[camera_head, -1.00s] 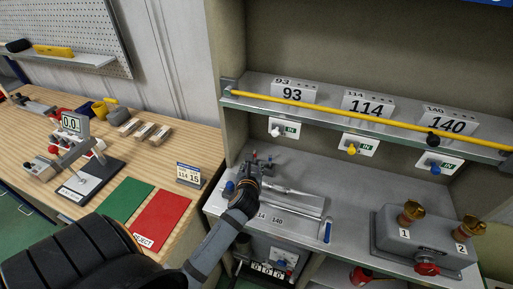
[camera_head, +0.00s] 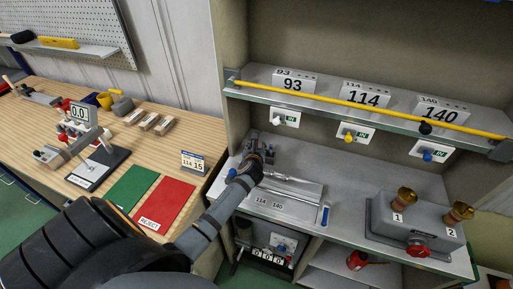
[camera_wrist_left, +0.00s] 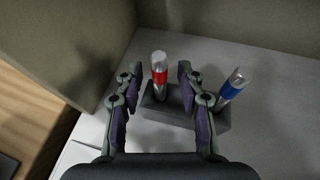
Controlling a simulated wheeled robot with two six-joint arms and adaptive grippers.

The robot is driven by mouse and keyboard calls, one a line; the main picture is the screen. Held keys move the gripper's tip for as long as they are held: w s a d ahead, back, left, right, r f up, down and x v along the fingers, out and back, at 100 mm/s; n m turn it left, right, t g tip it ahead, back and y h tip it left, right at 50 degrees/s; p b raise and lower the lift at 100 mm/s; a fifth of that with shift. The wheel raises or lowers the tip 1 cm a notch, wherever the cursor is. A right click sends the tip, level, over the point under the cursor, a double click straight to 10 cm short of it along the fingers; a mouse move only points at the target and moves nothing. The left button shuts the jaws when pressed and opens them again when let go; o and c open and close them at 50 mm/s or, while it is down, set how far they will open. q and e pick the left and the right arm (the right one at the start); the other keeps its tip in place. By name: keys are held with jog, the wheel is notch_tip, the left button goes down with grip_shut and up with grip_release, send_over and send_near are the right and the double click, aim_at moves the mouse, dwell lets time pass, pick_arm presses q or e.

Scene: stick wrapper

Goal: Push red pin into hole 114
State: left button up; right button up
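In the left wrist view a pin with a red band (camera_wrist_left: 159,75) stands nearly upright in a dark block (camera_wrist_left: 172,108). A pin with a blue band (camera_wrist_left: 231,88) leans in the same block, to the right. My left gripper (camera_wrist_left: 157,88) is open, its fingers on either side of the red pin and apart from it. In the head view my left gripper (camera_head: 259,150) is at the back left of the grey bench and hides most of the pins. A plate marked 114 and 140 (camera_head: 290,207) lies in front; I cannot make out a hole in it.
A shelf above carries boxes marked 93 (camera_head: 293,84), 114 (camera_head: 366,97) and 140 (camera_head: 441,110), with a yellow bar (camera_head: 340,100) along its front. A grey box with brass knobs (camera_head: 412,222) stands at right. The cabinet's left wall is close to my left gripper.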

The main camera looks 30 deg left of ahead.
pick_arm(q)
jog(key=shift+s+d+r, duration=0.1)
jog(key=shift+s+r, duration=0.05)
jog(key=c, duration=0.4)
grip_shut()
pick_arm(e)
jog(key=shift+w, duration=0.1)
